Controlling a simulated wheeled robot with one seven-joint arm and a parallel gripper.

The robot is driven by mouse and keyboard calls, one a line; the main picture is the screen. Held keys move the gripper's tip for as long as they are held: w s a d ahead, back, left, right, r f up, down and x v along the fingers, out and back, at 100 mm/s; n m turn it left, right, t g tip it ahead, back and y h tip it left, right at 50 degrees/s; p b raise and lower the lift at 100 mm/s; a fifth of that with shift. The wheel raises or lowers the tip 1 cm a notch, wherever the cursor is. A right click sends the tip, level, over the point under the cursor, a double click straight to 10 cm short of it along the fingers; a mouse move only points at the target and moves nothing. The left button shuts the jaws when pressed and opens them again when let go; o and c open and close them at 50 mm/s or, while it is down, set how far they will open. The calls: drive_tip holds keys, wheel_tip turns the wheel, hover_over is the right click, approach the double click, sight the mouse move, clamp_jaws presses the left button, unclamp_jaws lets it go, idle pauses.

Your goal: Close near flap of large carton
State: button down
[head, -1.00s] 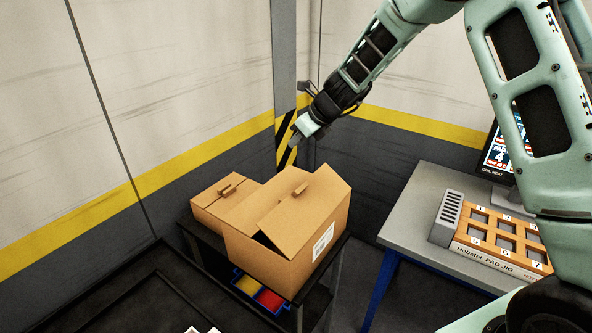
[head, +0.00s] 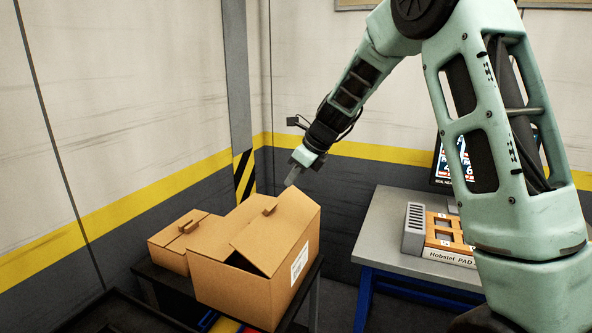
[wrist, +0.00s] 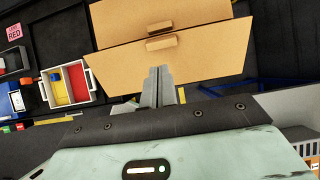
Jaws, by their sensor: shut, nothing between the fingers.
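The large carton (head: 237,287) stands on a dark cart, with a white label on its right side. Its near flap (head: 272,232) is tilted up, and a dark gap shows beneath it at the front left. A small tan handle block (head: 270,209) sits at the top of the flaps. My gripper (head: 291,180) is shut and empty, pointing down just above the carton's back right edge; I cannot tell whether it touches. In the wrist view, the shut fingers (wrist: 158,88) overlap the lower edge of a tan carton panel (wrist: 190,56).
A smaller closed carton (head: 172,257) stands left of the large one. A grey table (head: 385,235) with a pad jig (head: 445,237) and a monitor is at the right. The walls are close behind. Colored bins (wrist: 70,85) show in the wrist view.

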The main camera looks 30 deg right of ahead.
drive_tip(key=p+x, duration=0.1)
drive_tip(key=x, duration=0.7)
drive_tip(key=shift+w+f+p, duration=0.15)
drive_tip(key=shift+f+p, duration=0.2)
drive_tip(key=shift+p, duration=0.05)
drive_tip(key=shift+a, duration=0.1)
drive_tip(key=shift+w+a+f+p, duration=0.3)
drive_tip(key=shift+w+a+f, duration=0.2)
drive_tip(key=shift+w+f, duration=0.25)
drive_tip(key=shift+x, duration=2.45)
drive_tip(key=shift+w+r, duration=0.15)
drive_tip(key=shift+r, duration=0.2)
wheel_tip(320, 180, up, 15)
drive_tip(key=p, duration=0.3)
hover_over(272, 205)
drive_tip(key=w+a, duration=0.2)
drive_tip(key=shift+w+d+r, duration=0.1)
drive_tip(key=shift+d+r, duration=0.05)
drive_tip(key=shift+d, duration=0.05)
